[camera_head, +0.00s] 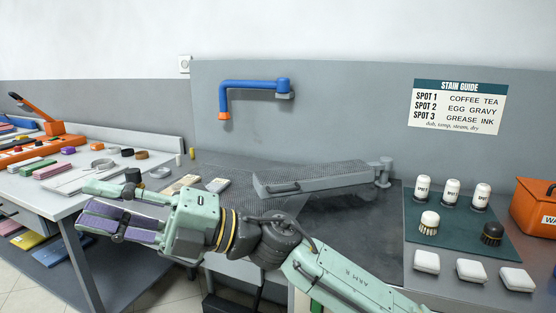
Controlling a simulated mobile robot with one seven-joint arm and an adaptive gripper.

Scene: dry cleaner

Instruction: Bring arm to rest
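My arm (352,281) reaches from the lower right across the front of the workbench toward the left. It is pale green with dark joints. My gripper (107,221), with purple pads on its fingers, points left over the gap beside the left table and overlaps that table's edge in the picture. I see nothing held in it.
A grey pressing arm (312,178) stands on the dark workbench (345,222) behind my arm. White bottles (452,190), brushes (429,222) and white blocks (471,271) are at right. An orange box (535,208) stands far right. The left table (70,207) carries many small items.

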